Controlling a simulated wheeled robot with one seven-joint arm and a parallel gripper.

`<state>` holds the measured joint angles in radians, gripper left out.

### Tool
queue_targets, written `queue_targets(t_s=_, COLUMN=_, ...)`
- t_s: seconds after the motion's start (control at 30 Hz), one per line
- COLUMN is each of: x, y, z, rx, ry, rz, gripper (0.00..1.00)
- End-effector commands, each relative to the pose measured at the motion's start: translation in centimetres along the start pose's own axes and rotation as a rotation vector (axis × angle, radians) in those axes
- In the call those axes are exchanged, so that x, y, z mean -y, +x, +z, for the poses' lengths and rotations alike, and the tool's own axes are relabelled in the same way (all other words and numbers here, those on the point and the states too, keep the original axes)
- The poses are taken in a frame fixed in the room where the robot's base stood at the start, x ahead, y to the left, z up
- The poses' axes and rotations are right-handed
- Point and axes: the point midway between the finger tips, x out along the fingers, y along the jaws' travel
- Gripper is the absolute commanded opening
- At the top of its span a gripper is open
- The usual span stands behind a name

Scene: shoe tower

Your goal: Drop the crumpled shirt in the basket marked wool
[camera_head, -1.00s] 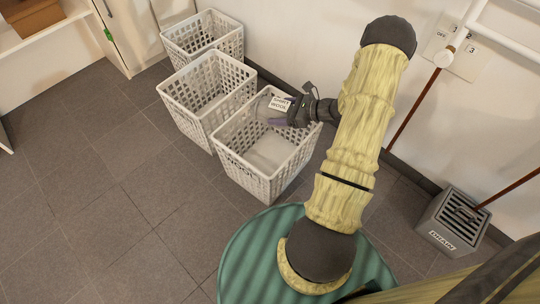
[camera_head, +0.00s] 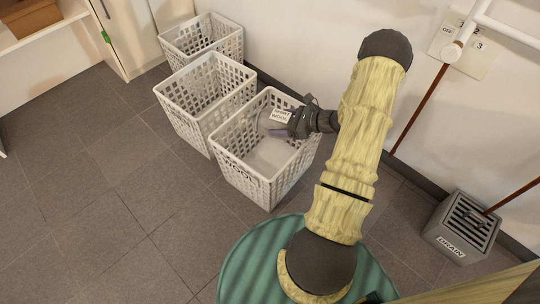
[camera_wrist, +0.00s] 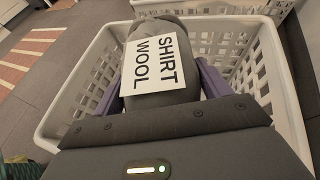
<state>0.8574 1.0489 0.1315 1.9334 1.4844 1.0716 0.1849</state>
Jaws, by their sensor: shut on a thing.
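The crumpled shirt (camera_wrist: 161,33) is a grey bundle with a white label reading "SHIRT WOOL". My gripper (camera_head: 284,122) reaches in from the right and is shut on the shirt. In the wrist view the purple fingers of my gripper (camera_wrist: 160,80) lie on both sides of the shirt, with the basket rim (camera_wrist: 284,84) around them. Whether the shirt touches the basket floor cannot be told.
Two more white baskets, a middle one (camera_head: 190,112) and a far one (camera_head: 185,45), stand in a row behind, both looking empty. A grey drain box (camera_head: 462,225) stands at the right by the wall. The tiled floor at left is clear.

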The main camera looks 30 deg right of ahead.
Motion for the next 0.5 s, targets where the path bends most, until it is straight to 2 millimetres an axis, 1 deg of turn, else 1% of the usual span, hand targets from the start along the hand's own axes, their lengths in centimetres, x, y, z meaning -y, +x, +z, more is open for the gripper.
queue_targets(t_s=0.03, x=0.01, y=0.3, z=-0.67, rx=0.001, ry=-0.001, rz=0.0, gripper=0.51)
queue_targets(t_s=0.1, x=0.01, y=0.4, z=-0.89, rx=0.001, ry=-0.001, rz=0.0, gripper=0.51)
queue_targets(t_s=0.43, x=0.0, y=0.4, z=-0.89, rx=0.001, ry=0.0, rz=0.0, gripper=0.51)
queue_targets(t_s=0.47, x=0.0, y=0.4, z=-0.89, rx=0.001, ry=0.0, rz=0.0, gripper=0.82)
queue_targets(t_s=0.5, x=0.0, y=0.4, z=-0.89, rx=0.001, ry=0.0, rz=0.0, gripper=0.89)
